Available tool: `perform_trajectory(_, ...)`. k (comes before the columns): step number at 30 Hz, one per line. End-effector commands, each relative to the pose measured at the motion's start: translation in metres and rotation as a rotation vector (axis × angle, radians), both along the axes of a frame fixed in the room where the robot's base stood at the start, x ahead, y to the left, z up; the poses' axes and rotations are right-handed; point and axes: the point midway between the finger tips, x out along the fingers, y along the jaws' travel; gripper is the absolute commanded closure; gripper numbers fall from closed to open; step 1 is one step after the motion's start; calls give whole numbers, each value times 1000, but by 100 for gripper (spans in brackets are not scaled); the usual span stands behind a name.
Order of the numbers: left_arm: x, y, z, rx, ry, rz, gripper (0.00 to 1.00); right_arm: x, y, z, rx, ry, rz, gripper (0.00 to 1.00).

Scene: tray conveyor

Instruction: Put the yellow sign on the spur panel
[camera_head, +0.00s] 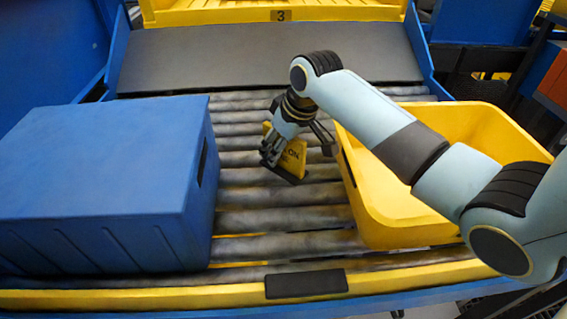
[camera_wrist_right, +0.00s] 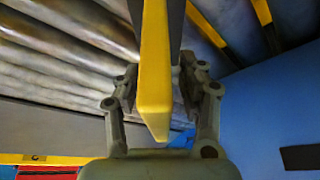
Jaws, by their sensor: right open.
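The yellow sign (camera_head: 294,158) with dark lettering stands tilted on the grey rollers, between the blue box and the yellow tote. My right gripper (camera_head: 297,148) is over it, with a finger on either side. In the right wrist view the sign (camera_wrist_right: 154,75) shows edge-on between the two open fingers (camera_wrist_right: 160,88), which look not closed on it. A wide dark grey panel (camera_head: 250,56) slopes behind the rollers, and a small black plate (camera_head: 306,284) lies on the front rail. No label shows which one is the spur panel. My left gripper is out of view.
The blue box (camera_head: 95,165) stands left on the rollers (camera_head: 275,220), and an empty yellow tote (camera_head: 400,225) stands right, partly under my right arm. A yellow bin marked 3 (camera_head: 220,14) is at the back. The dark grey panel is bare.

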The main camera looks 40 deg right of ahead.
Motion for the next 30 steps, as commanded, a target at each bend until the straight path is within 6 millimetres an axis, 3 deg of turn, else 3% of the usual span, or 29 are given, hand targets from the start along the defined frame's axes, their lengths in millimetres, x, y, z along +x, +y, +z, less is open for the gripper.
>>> perform_trajectory(29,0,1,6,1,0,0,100,0,0,-4,0,0,0,60)
perform_trajectory(30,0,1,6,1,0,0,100,0,0,-4,0,0,0,64)
